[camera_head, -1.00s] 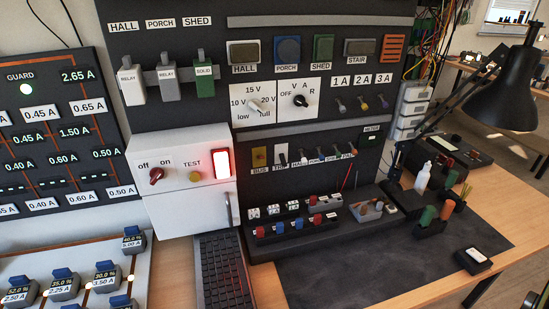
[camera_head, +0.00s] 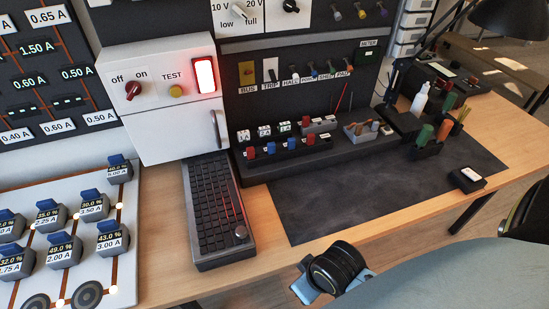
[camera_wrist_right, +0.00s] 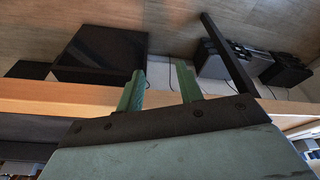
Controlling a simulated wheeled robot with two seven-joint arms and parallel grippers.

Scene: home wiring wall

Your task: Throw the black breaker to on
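The dark wall panel (camera_head: 300,100) in the head view carries a row of small levers. A white plate marked TRIP (camera_head: 270,72) has a dark lever, beside a yellowish BUS plate (camera_head: 246,73). Small levers labelled HALL (camera_head: 294,77) through PAD (camera_head: 348,66) follow to the right. I cannot tell for certain which one is the black breaker, nor its position. My right gripper (camera_wrist_right: 160,86) is open and empty in the right wrist view, its green fingers apart near a wooden edge, away from the levers. My left gripper is not in view.
Below the panel stand a fuse rack (camera_head: 288,150), a black keyboard (camera_head: 208,205) and a dark mat (camera_head: 375,195) with clear room. A lamp (camera_head: 508,18) and pen holders (camera_head: 430,145) are right.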

